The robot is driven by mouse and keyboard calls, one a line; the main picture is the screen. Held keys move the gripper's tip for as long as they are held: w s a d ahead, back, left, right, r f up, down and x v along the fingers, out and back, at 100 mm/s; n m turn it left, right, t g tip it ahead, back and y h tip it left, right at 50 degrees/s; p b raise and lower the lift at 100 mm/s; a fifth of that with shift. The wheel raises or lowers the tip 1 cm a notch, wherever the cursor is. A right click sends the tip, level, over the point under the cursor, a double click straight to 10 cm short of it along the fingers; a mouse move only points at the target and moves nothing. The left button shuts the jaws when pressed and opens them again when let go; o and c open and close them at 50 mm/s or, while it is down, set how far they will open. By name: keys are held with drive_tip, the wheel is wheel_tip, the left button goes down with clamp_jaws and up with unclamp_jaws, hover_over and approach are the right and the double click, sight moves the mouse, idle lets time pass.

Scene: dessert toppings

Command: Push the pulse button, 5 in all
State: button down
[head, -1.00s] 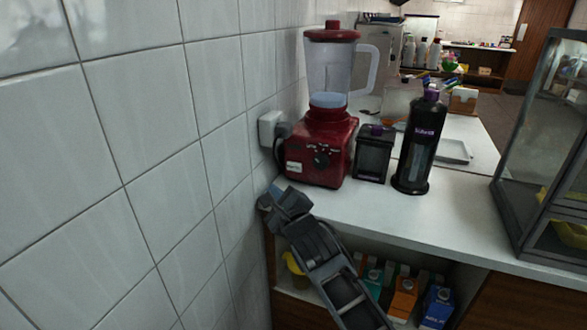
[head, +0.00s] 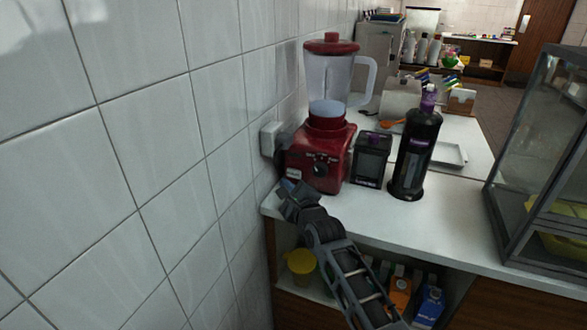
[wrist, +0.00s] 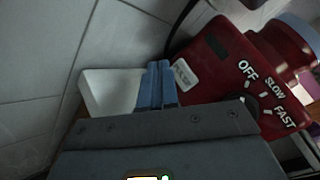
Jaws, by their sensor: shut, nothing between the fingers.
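The red blender (head: 312,163) stands on the counter against the tiled wall, with a clear jug and red lid. Its front panel also shows in the wrist view (wrist: 222,55), with a black dial (wrist: 268,103) marked OFF, SLOW and FAST. A pale rectangular pulse button (wrist: 187,73) with faint lettering lies left of the dial; it shows small in the head view (head: 294,172). My gripper (head: 287,184) is in front of the panel's left side. Its blue fingers (wrist: 158,84) are shut together and empty, just left of the button. I cannot tell any contact.
The tiled wall (head: 160,130) runs close on the left, with a socket (head: 270,139). A dark container (head: 371,160) and black bottle (head: 416,150) stand right of the blender. A glass case (head: 540,150) is at right. Cartons (head: 429,305) sit on the shelf below.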

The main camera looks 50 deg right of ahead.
sight(288, 173)
drive_tip(key=shift+w+d+f+b, duration=0.15)
drive_tip(key=shift+d+b, duration=0.05)
drive_tip(key=shift+d, duration=0.2)
drive_tip(key=shift+w+d+f+b, duration=0.15)
drive_tip(key=shift+d+b, duration=0.05)
drive_tip(key=shift+d, duration=0.15)
drive_tip(key=shift+w+d+r, duration=0.1)
drive_tip(key=shift+d+r, duration=0.05)
drive_tip(key=shift+d, duration=0.15)
idle(1.4)
drive_tip(key=shift+w+d+b, duration=0.15)
drive_tip(key=shift+d+b, duration=0.2)
drive_tip(key=shift+b, duration=0.1)
drive_tip(key=shift+w+d+b, duration=0.15)
drive_tip(key=shift+d+b, duration=0.25)
drive_tip(key=shift+d, duration=0.05)
idle(0.6)
drive_tip(key=shift+a+r+p, duration=0.1)
drive_tip(key=shift+a+p, duration=0.1)
drive_tip(key=shift+p, duration=0.15)
drive_tip(key=shift+s+a+p, duration=0.2)
drive_tip(key=shift+a+p, duration=0.2)
drive_tip(key=shift+p, duration=0.3)
drive_tip(key=shift+s+a+p, duration=0.1)
drive_tip(key=shift+a+p, duration=0.15)
drive_tip(key=shift+p, duration=0.05)
